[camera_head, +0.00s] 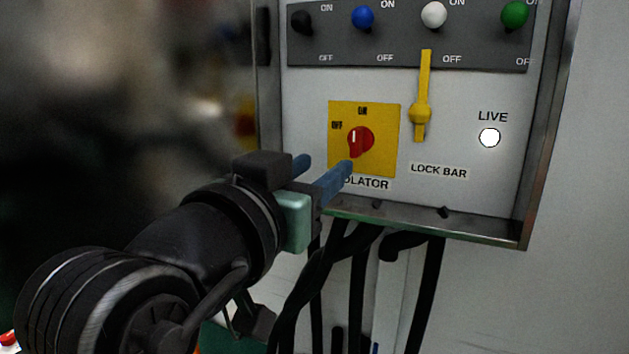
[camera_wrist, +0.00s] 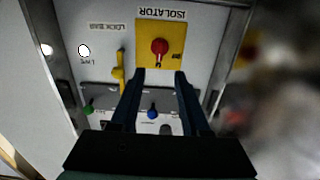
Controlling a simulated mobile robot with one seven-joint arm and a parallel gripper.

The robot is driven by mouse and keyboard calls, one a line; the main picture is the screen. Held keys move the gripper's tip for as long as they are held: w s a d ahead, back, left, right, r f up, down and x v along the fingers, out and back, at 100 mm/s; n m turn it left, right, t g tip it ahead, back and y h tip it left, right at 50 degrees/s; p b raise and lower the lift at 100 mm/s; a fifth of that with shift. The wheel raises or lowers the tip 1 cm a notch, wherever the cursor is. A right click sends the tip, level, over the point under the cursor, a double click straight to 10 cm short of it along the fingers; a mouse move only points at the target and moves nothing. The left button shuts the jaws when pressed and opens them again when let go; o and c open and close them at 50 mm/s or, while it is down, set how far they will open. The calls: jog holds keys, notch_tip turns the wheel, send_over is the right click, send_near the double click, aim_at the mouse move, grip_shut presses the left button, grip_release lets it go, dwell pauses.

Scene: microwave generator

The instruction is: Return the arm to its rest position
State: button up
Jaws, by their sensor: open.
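My gripper (camera_head: 326,165) is open, with two blue fingers held apart and nothing seen between them. It is in front of the lower left part of the panel, close to the isolator's red knob (camera_head: 360,140) on its yellow plate (camera_head: 388,165). I cannot tell for sure whether a finger touches the panel. In the wrist view, the fingertips (camera_wrist: 160,73) lie on either side of a line to the red knob (camera_wrist: 159,47), with the knob beyond them. The knob's white mark points roughly up, toward ON. My arm reaches in from the lower left.
The yellow lock bar (camera_head: 425,75) stands upright right of the isolator. Black, blue (camera_head: 363,16), white and green knobs sit by the ON labels above. The LIVE lamp (camera_head: 489,138) glows white. Black cables (camera_head: 430,290) hang below the metal cabinet edge (camera_head: 480,232). The left background is blurred.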

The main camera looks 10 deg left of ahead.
jog(key=shift+s+a, duration=0.1)
jog(key=shift+s, duration=0.25)
jog(key=s+d+r+n+t+y, duration=0.3)
jog(key=s+d+r+t+y, duration=0.1)
jog(key=s+r+t, duration=0.6)
notch_tip(320, 180, up, 3)
jog(key=shift+s+f+n+y, duration=0.2)
jog(key=shift+s+n+y, duration=0.2)
jog(key=shift+s+y, duration=0.5)
jog(key=shift+s, duration=0.15)
